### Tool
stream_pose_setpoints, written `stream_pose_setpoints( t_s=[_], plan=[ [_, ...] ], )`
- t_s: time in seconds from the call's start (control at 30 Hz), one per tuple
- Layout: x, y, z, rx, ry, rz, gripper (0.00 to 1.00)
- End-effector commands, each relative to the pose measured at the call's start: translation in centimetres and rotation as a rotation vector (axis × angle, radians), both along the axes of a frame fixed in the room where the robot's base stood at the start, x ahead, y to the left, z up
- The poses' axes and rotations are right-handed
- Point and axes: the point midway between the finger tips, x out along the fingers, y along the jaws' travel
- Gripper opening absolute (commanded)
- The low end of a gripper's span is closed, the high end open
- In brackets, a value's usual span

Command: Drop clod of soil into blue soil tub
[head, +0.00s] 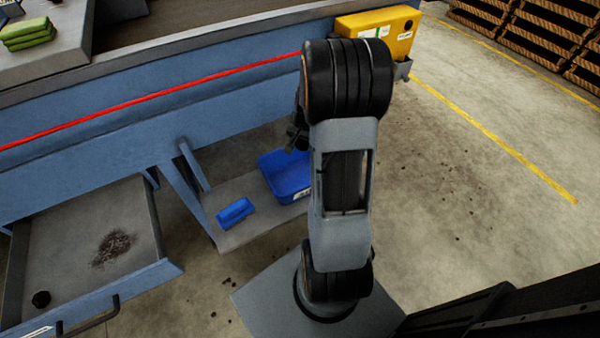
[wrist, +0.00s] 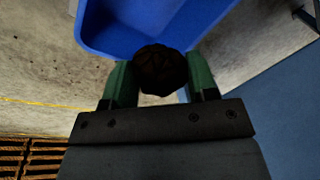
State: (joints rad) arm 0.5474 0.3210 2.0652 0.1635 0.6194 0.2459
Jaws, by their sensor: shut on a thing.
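A dark brown clod of soil (wrist: 158,70) is held between the two green fingers of my gripper (wrist: 160,80) in the wrist view. My gripper is shut on it. The blue soil tub (wrist: 150,28) lies just beyond the clod in the wrist view, and the clod overlaps its near rim in the picture. In the head view the blue tub (head: 284,176) stands on a low grey shelf, partly hidden by my arm. My gripper is mostly hidden behind my arm there, and the clod does not show. The height of the clod above the tub cannot be told.
A blue brush-like object (head: 236,212) lies on the shelf left of the tub. An open drawer (head: 60,240) at lower left holds loose soil and a dark lump (head: 41,299). A red cord (head: 150,104) runs along the blue frame. A yellow box (head: 385,30) sits at upper right.

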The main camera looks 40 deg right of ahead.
Motion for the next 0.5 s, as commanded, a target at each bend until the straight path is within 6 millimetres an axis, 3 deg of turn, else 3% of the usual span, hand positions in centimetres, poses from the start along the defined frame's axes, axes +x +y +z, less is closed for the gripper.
stream_pose_setpoints(
  t_s=[0.5],
  plan=[
    [0.0,0.0,-5.2,0.0,0.0,0.002,0.28]
  ],
)
